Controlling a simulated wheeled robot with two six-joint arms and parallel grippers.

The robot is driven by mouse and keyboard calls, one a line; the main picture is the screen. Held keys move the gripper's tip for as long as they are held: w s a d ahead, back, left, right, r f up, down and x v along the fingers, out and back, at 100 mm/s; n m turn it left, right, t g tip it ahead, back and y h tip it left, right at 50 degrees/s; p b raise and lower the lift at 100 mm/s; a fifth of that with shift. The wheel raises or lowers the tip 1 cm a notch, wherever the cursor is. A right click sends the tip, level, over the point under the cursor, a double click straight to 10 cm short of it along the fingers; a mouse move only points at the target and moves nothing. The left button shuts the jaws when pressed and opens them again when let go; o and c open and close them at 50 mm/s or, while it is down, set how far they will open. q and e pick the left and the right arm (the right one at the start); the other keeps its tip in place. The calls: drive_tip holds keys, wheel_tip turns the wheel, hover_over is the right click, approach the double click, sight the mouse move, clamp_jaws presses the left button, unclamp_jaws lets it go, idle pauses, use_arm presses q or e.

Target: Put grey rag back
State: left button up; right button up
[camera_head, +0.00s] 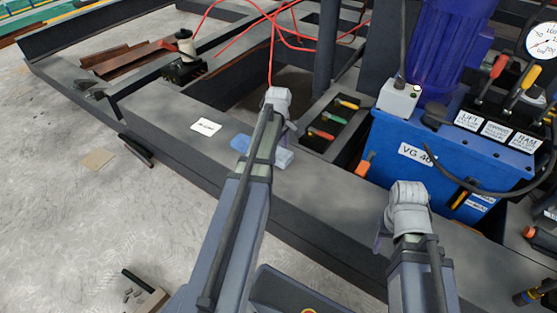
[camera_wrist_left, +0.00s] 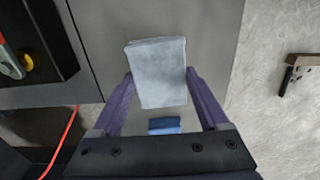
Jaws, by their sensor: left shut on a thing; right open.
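The pale grey-blue rag (camera_wrist_left: 158,65) is a folded block between the purple fingers of my left gripper (camera_wrist_left: 160,78), which is shut on it. In the head view the rag (camera_head: 277,159) shows beside my left forearm, over the dark steel beam; I cannot tell whether it touches the beam. A bluer folded piece (camera_head: 240,143) lies on the beam just left of the arm, and it shows near the gripper's base in the left wrist view (camera_wrist_left: 164,125). My right gripper (camera_head: 381,241) is open over the beam, front right, mostly hidden by its arm.
A white label (camera_head: 206,127) is on the beam to the left. A tray (camera_head: 316,148) with coloured-handled tools lies right of my left arm. A blue VG 40 unit (camera_head: 390,142) stands at the right. Red cables (camera_head: 270,45) hang behind. The beam ahead of the label is clear.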

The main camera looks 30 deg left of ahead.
sight(279, 153)
use_arm(q)
drive_tip(key=shift+f+b, duration=0.9)
drive_tip(key=shift+f, duration=0.45)
drive_tip(key=shift+f, duration=0.2)
drive_tip(key=o, duration=1.2)
drive_tip(key=shift+r, duration=0.2)
wheel_tip(279, 153, up, 12)
drive_tip(key=p, duration=1.2)
